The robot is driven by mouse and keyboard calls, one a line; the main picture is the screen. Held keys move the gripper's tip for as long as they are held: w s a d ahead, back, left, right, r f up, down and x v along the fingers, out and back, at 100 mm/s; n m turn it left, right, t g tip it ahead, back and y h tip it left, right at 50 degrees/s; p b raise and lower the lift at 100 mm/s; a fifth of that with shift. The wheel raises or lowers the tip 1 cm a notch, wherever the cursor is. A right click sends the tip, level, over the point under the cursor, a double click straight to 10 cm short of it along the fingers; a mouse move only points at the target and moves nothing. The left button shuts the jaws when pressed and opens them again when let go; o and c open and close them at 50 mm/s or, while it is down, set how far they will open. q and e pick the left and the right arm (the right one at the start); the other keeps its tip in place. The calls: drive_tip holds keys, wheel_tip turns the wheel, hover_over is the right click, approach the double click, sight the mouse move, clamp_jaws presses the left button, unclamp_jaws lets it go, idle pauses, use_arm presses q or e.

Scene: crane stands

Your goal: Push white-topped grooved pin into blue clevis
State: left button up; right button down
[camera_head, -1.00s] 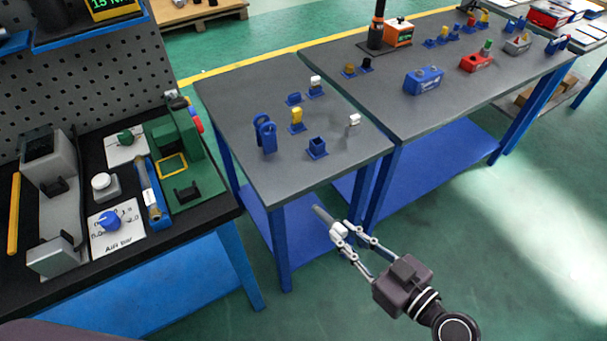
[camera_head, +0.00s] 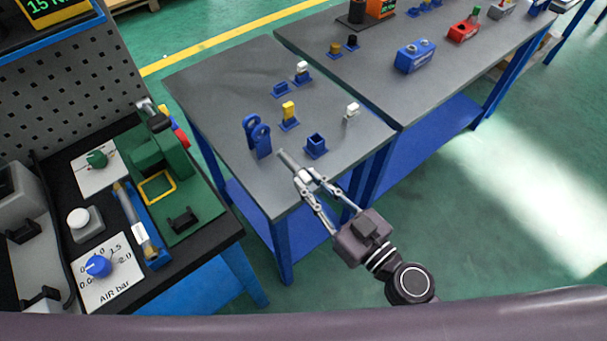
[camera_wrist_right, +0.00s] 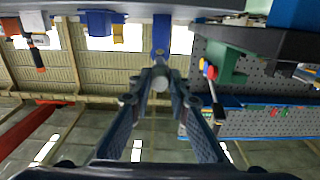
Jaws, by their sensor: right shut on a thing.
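The white-topped pin has a grey shaft (camera_head: 288,159) and a white head (camera_head: 303,176). My right gripper (camera_head: 308,181) is shut on it near the head, and the shaft points up and left over the table's near edge. The blue clevis (camera_head: 262,141) stands upright on the small table, with two rounded, holed lugs. The pin's tip shows to the right of the clevis, apart from it. In the right wrist view the pin's round end (camera_wrist_right: 160,84) sits between the fingers, with a blue part, probably the clevis (camera_wrist_right: 161,38), behind. Any groove is too small to see. My left gripper is not in view.
On the small grey table (camera_head: 215,95), a blue square socket (camera_head: 315,147), a yellow piece (camera_head: 289,112) and white-topped pieces (camera_head: 351,111) stand right of the clevis. A black bench (camera_head: 210,235) with a green fixture (camera_head: 195,195) is at left.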

sight(283, 155)
drive_tip(key=shift+s+d+r, duration=0.1)
drive_tip(key=shift+s+d, duration=0.1)
drive_tip(key=shift+s, duration=0.1)
drive_tip(key=shift+w+a, duration=0.1)
drive_tip(key=shift+w, duration=0.1)
drive_tip(key=shift+p+x, duration=0.85)
drive_tip(key=shift+x, duration=0.35)
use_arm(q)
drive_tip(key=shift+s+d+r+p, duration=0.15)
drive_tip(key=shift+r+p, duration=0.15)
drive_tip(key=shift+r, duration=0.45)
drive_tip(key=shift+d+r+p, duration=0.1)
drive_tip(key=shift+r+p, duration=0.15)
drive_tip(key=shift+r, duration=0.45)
use_arm(e)
drive_tip(key=shift+x, duration=1.45)
use_arm(q)
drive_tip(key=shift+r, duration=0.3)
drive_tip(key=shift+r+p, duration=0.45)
drive_tip(key=shift+p, duration=0.3)
use_arm(e)
drive_tip(key=shift+x, duration=1.45)
